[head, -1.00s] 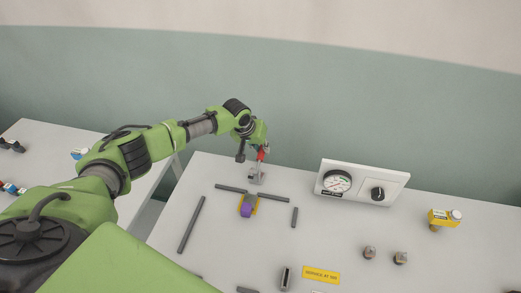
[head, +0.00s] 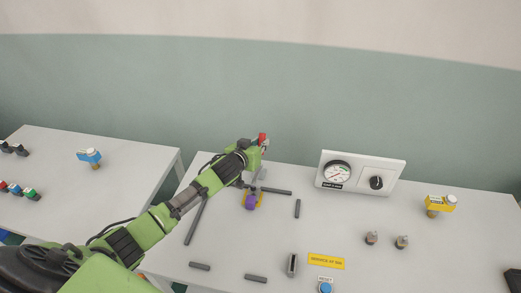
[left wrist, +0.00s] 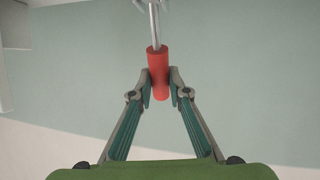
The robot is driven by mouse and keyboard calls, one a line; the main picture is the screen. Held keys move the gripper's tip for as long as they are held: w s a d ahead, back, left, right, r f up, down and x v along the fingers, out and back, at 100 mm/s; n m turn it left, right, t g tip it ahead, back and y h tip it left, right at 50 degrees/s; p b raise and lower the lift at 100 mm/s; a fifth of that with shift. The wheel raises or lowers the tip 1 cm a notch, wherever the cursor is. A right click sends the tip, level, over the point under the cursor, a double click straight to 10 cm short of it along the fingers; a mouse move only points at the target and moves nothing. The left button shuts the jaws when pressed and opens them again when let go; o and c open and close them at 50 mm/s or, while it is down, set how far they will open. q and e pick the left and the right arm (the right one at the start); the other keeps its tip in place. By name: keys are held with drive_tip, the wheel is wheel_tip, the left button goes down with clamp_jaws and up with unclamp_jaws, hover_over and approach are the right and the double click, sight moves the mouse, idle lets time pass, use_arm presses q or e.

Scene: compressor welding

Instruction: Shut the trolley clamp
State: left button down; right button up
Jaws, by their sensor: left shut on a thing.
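The trolley clamp is a metal toggle clamp at the back left of the middle table, with a red handle (head: 262,138) that points upward. Its metal base (head: 262,174) is partly hidden by my arm. My left gripper (head: 257,146) is at the handle. In the left wrist view the two fingers (left wrist: 160,80) are shut on the red grip (left wrist: 156,62) from both sides, and a thin metal rod (left wrist: 154,25) runs on from it. My right gripper is not in view.
A gauge panel (head: 350,158) stands to the right. A yellow valve (head: 440,204) is farther right. Another table (head: 110,170) is at the left, with a gap between.

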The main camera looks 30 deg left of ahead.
use_arm(q)
drive_tip(key=shift+s+d+t+b, duration=0.15)
drive_tip(key=shift+s+t+b, duration=0.65)
drive_tip(key=shift+b, duration=0.6)
drive_tip(key=shift+r, duration=0.15)
drive_tip(key=shift+t, duration=0.3)
drive_tip(key=c, duration=1.9)
unclamp_jaws()
drive_tip(key=shift+r, duration=0.1)
drive_tip(key=s+r, duration=0.2)
drive_tip(key=s, duration=0.9)
drive_tip(key=shift+s+d+r, duration=0.2)
drive_tip(key=shift+s+d, duration=0.2)
